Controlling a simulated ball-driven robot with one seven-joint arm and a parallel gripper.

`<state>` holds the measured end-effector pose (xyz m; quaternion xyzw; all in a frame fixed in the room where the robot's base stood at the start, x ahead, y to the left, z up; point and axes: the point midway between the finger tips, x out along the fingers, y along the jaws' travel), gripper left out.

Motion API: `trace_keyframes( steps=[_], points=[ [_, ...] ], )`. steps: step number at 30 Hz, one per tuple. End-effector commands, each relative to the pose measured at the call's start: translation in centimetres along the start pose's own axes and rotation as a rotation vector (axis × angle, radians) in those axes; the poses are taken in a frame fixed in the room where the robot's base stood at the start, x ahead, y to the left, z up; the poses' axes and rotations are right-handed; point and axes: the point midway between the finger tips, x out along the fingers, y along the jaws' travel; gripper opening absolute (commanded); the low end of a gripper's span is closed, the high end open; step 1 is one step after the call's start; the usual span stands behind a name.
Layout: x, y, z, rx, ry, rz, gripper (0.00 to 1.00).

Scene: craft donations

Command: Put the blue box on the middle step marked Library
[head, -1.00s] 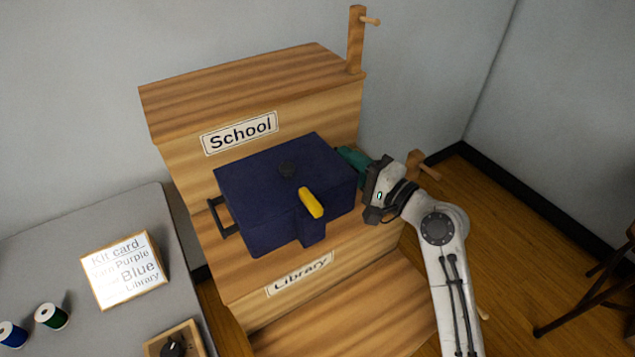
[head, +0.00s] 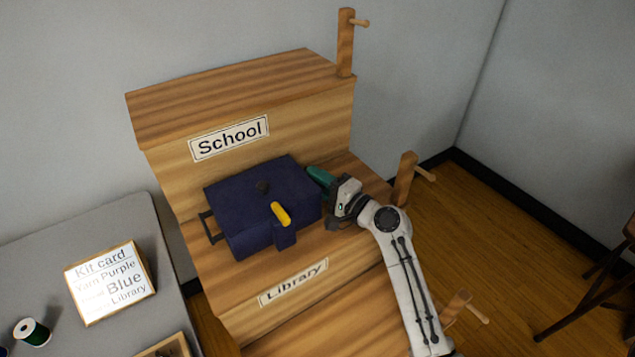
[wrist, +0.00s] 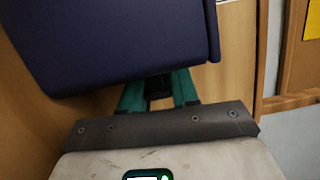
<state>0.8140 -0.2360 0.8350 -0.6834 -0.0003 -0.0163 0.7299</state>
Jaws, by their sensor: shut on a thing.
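The blue box (head: 262,205) is dark navy with a yellow latch on its front flap and a dark handle on its left side. In the head view it is at the middle step (head: 338,250), whose front edge bears the Library label (head: 293,283). It looks close to or on the step; contact under it is hidden. My gripper (head: 318,178) is at the box's right side, its green fingers shut on it. In the wrist view the box (wrist: 120,40) fills the upper left, and the gripper (wrist: 158,88) meets its near side, where the handle is mostly hidden.
The top step (head: 235,95) marked School rises behind the box. Wooden posts with pegs stand along the right side, one (head: 405,178) near my arm. A grey table (head: 100,225) at left holds a kit card (head: 110,283) and a green spool (head: 32,332).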

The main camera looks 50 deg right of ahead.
Motion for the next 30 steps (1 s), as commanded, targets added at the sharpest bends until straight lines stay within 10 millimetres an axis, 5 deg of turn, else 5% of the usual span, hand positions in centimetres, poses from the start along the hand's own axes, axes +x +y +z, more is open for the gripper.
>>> trace_keyframes(
  steps=[4,5,12,23,30],
  points=[
    [0.0,-0.1,0.0,-0.003,0.001,0.0,0.0],
    [0.0,0.1,0.0,-0.004,0.001,0.002,0.3],
    [0.0,0.0,0.0,-0.003,0.0,0.002,0.54],
    [-0.6,0.1,0.0,-0.002,0.001,0.002,0.55],
    [-4.7,0.2,-0.1,0.0,0.003,0.002,0.55]
  ],
)
